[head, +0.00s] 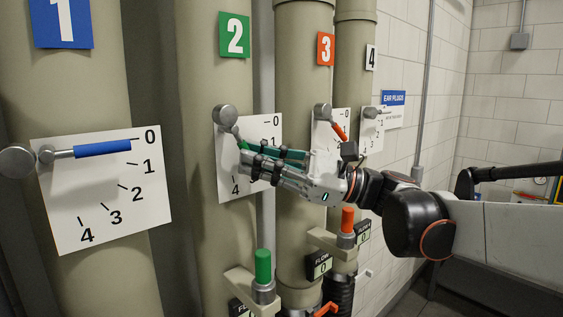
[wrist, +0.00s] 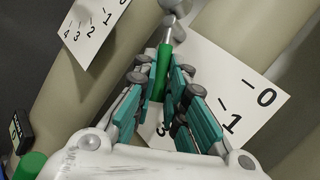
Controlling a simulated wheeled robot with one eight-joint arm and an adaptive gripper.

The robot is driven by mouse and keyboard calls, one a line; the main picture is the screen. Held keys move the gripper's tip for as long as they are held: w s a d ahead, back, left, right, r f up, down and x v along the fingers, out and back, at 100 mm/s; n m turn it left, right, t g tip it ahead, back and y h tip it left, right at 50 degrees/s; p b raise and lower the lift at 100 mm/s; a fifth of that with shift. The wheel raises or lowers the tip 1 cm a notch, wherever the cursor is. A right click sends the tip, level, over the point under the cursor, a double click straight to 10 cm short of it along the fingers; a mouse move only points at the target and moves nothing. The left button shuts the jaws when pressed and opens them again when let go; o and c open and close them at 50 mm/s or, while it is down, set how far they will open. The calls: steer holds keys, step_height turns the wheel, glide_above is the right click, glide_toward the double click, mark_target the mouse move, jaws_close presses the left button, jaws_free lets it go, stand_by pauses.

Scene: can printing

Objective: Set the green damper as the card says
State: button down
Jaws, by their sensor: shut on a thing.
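The green damper's lever has a grey round pivot (head: 225,117) and a green handle (wrist: 162,72). My gripper (head: 247,158) is shut on the green handle, with a teal-padded finger on each side in the wrist view. The lever slants down and right from its pivot in the head view. Its white scale card (head: 228,182) shows 0, 1 and 4 there; my fingers cover the middle. In the wrist view a 3 shows just beyond the handle's end, between my fingers. The exact mark it points to is hidden. A green plate numbered 2 (head: 234,36) hangs above.
The blue-handled damper (head: 102,148) at left points at 0. An orange-handled damper (head: 339,131) is close behind my gripper, and another dial stands further right. A green-capped fitting (head: 263,267) and an orange-capped one (head: 347,221) stick up below, near dark FLOW displays (head: 319,265).

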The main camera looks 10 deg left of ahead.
steer(key=c, duration=1.9)
jaws_free()
steer(key=v, duration=1.2)
